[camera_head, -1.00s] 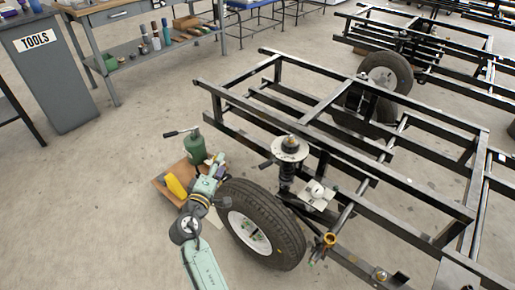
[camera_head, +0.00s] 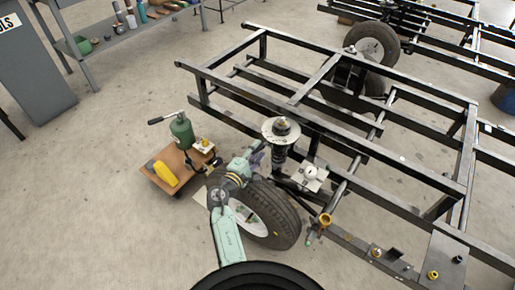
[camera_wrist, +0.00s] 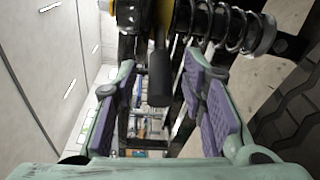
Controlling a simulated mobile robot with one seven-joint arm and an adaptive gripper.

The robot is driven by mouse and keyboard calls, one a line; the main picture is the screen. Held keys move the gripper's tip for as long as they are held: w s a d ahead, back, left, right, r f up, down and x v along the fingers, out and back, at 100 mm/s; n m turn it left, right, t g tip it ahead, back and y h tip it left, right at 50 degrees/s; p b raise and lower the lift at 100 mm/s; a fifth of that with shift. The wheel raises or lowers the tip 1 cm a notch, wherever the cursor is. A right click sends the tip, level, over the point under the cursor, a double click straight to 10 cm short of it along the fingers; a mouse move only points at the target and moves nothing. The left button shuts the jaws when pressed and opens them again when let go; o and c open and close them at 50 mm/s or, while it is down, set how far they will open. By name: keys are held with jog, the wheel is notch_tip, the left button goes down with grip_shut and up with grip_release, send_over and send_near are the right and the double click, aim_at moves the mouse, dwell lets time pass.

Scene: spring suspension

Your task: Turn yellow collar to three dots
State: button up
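The spring suspension unit (camera_head: 281,132) stands upright by the wheel, with a pale round plate on top. In the wrist view its coil spring (camera_wrist: 225,25) shows at the top. A yellow part, likely the yellow collar (camera_wrist: 162,18), shows at the top edge beside the spring, mostly cut off. A dark handle (camera_wrist: 160,78) hangs from it in the picture, between my finger pads. My gripper (camera_head: 257,153) is beside the spring, and it also shows in the wrist view (camera_wrist: 167,100). Its purple-padded fingers are apart, with no clear contact on the handle. I cannot see any dots.
The wheel (camera_head: 287,217) sits just below my arm. The black frame (camera_head: 345,140) fills the right side. A wooden board (camera_head: 190,160) with a green jack (camera_head: 181,130) and a yellow block (camera_head: 165,173) lies at left.

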jog(key=shift+w+d, duration=0.3)
jog(key=shift+w, duration=0.25)
grip_shut()
dwell(0.5)
